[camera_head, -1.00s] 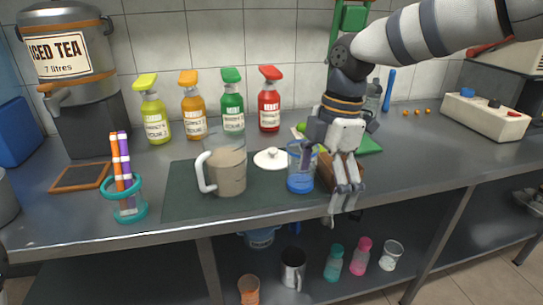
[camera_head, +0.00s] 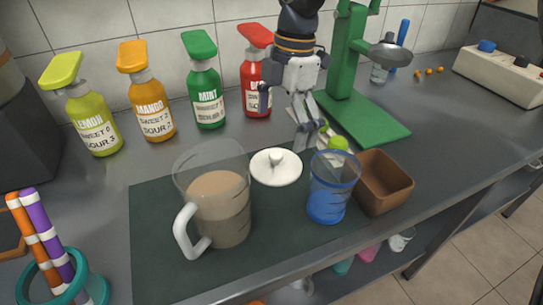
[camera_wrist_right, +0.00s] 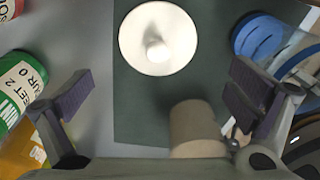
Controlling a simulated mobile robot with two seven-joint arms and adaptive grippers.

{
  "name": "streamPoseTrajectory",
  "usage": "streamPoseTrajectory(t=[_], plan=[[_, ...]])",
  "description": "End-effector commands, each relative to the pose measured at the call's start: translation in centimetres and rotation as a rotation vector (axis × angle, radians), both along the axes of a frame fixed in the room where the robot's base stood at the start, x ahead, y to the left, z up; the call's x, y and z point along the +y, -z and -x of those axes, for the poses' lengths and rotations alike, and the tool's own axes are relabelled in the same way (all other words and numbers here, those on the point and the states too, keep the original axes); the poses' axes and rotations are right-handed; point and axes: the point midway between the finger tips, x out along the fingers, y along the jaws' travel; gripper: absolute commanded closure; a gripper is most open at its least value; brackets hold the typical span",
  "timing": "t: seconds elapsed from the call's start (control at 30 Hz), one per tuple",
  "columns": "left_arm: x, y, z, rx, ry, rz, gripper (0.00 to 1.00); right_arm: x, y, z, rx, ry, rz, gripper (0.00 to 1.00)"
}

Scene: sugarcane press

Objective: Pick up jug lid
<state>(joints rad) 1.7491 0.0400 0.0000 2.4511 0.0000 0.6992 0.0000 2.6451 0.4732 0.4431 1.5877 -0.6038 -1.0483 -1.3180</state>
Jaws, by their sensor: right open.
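The white round jug lid (camera_head: 276,167) with a small knob lies on the dark mat (camera_head: 160,275), behind and right of the clear jug. The clear jug (camera_head: 215,205) has a white handle and holds a brownish drink. My right gripper (camera_head: 306,140) hangs behind and right of the lid, pointing down. In the right wrist view the lid (camera_wrist_right: 158,38) lies ahead of the open, empty fingers (camera_wrist_right: 160,97), apart from them. My left gripper is not in view.
A blue cup (camera_head: 330,190) stands right of the lid, next to a brown wooden box (camera_head: 383,182). Bottles, including a red one (camera_head: 255,82) and a green one (camera_head: 205,90), stand along the wall. A green press (camera_head: 350,75) stands behind right.

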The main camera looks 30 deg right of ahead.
Motion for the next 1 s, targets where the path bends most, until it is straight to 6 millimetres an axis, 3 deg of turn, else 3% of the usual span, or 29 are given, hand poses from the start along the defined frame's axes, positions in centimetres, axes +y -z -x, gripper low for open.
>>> streamPoseTrajectory(t=[0.4, 0.67, 1.0], plan=[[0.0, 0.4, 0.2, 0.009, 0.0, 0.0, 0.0, 1.0, 6.9, 0.1, 0.003, 0.0, 0.0, 0.0], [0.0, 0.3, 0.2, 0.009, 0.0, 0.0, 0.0, 1.1, 7.4, 0.0, -0.001, -0.001, 0.0, 0.0], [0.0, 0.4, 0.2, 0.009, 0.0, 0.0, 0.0, 1.1, 7.4, 0.0, 0.0, -0.001, 0.0, 0.71]])
